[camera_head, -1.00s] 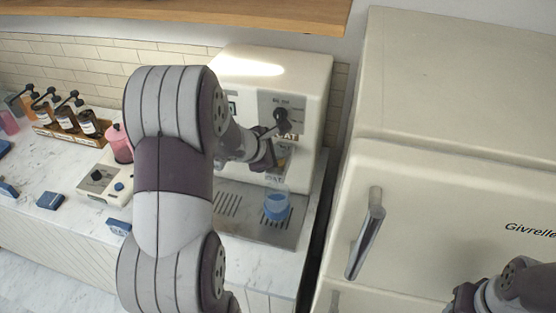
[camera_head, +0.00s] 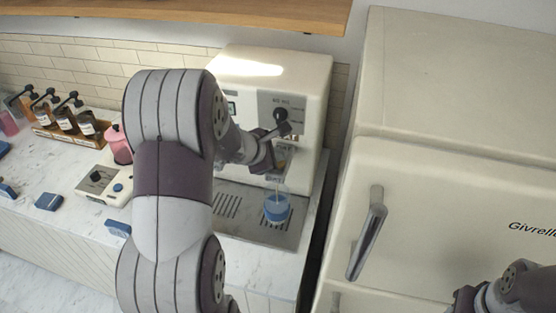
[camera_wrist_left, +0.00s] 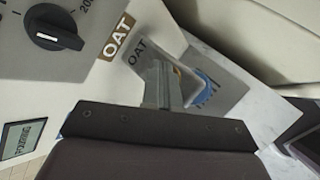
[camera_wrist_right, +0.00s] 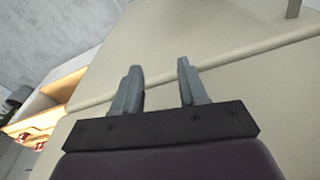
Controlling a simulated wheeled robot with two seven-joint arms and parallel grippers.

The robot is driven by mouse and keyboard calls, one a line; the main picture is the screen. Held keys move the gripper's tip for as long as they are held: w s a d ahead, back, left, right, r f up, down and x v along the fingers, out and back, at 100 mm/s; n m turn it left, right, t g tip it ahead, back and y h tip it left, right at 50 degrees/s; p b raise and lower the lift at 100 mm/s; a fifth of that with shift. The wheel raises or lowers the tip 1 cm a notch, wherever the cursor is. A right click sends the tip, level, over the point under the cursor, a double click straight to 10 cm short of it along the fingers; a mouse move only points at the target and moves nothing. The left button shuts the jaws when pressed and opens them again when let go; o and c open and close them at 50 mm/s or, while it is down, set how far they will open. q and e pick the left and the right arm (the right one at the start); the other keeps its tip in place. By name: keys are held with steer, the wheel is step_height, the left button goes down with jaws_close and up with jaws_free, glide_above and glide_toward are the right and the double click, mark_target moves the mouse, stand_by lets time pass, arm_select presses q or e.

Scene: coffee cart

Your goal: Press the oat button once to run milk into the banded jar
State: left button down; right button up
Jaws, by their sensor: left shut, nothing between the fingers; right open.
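The cream milk machine (camera_head: 310,75) stands at the back of the counter. The jar (camera_head: 277,208), clear with a blue band, sits on its drip tray (camera_head: 235,207); a thin pale stream runs down to it. My left gripper (camera_head: 268,158) is shut and empty at the machine's front. In the left wrist view its fingers (camera_wrist_left: 163,84) cover part of the panel by the OAT labels (camera_wrist_left: 117,37); the button and any contact are hidden. The jar's blue band (camera_wrist_left: 206,90) shows beyond them. The display (camera_wrist_left: 23,140) seems to read POURING. My right gripper (camera_wrist_right: 160,85) is open and empty before a cream surface.
A black dial (camera_wrist_left: 52,33) sits on the machine's panel. A cream fridge (camera_head: 450,210) with a metal handle (camera_head: 367,235) stands on the right.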

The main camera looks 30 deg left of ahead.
arm_select(q)
steer(key=shift+r+p, duration=0.65)
steer(key=shift+r, duration=0.3)
step_height(320, 180, up, 5)
steer(key=p, duration=0.4)
stand_by(0.5)
